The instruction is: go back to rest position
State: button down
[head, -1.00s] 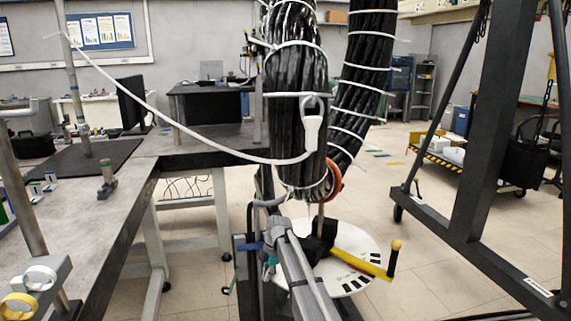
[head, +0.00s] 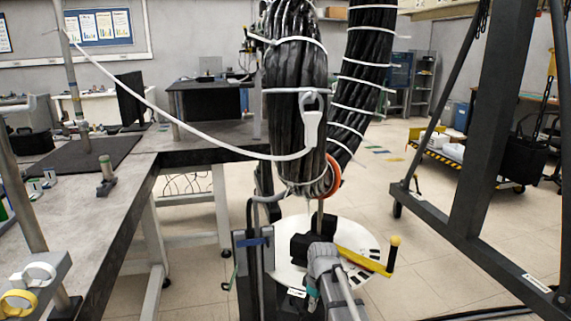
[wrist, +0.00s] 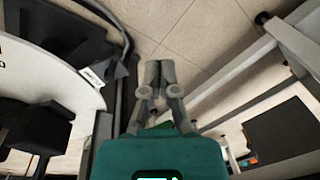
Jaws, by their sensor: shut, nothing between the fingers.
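My gripper (wrist: 159,74) shows in the wrist view with its two grey fingers together and nothing between them. Below it in that view is tiled floor. In the head view my grey arm rises from the bottom centre, in front of a white round disc; the gripper's fingers cannot be made out clearly there. A thick black cable coil (head: 295,110), bound with white ties, hangs above and behind the arm. A white strap (head: 310,130) hangs on the coil and runs to a pole at the left.
A grey workbench (head: 75,215) stands at the left; its leg shows at the wrist view's right. The white disc (head: 350,235) carries a yellow handle (head: 362,262). A dark steel frame (head: 470,170) stands at the right. Floor (head: 405,265) is open between disc and frame.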

jog(key=s+d+m+h, duration=0.1)
jog(key=s+d+m, duration=0.8)
jog(key=s+m, duration=0.3)
notch_tip(320, 180, up, 31)
jog(key=n+p, duration=0.1)
jog(key=p, duration=3)
jog(key=shift+s+r+t+p, duration=0.2)
jog(key=shift+s+t+p, duration=0.1)
jog(key=shift+t, duration=0.1)
jog(key=shift+a+f, duration=0.1)
